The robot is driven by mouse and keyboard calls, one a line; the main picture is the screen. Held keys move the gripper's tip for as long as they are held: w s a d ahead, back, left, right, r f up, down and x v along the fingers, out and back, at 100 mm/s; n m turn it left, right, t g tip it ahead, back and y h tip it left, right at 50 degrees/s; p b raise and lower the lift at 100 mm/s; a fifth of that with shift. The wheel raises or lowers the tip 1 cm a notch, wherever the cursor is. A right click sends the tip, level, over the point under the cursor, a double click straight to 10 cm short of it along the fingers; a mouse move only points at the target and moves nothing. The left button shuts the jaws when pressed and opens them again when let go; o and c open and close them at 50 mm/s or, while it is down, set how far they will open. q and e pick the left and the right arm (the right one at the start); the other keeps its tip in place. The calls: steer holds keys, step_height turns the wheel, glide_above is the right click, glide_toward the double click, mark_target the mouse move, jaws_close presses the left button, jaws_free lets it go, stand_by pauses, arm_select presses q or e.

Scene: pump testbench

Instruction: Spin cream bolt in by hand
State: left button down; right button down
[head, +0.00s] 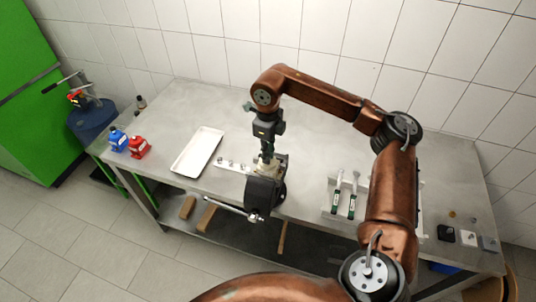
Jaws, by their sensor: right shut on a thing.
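My right gripper (267,150) points straight down over the dark pump (264,192) near the table's front edge. It is shut at the top of the pump, on what seems to be the cream bolt, which the fingers hide. Pale cream parts (267,168) show just below the fingertips, too small to tell apart. How deep the bolt sits cannot be seen. A silver shaft or lever (232,211) sticks out from the pump's front to the left. My left gripper is not in view.
A strip with small parts (232,166) lies left of the pump, beside a white tray (197,152). A holder with two green-marked tools (344,208) is on the right. The metal table (310,150) is clear behind the pump.

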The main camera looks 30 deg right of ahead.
steer(key=shift+w+r, duration=0.1)
steer(key=shift+r, duration=0.1)
steer(key=c, duration=1.9)
jaws_free()
steer(key=shift+f, duration=0.1)
steer(key=shift+c, duration=0.2)
step_height(320, 180, up, 12)
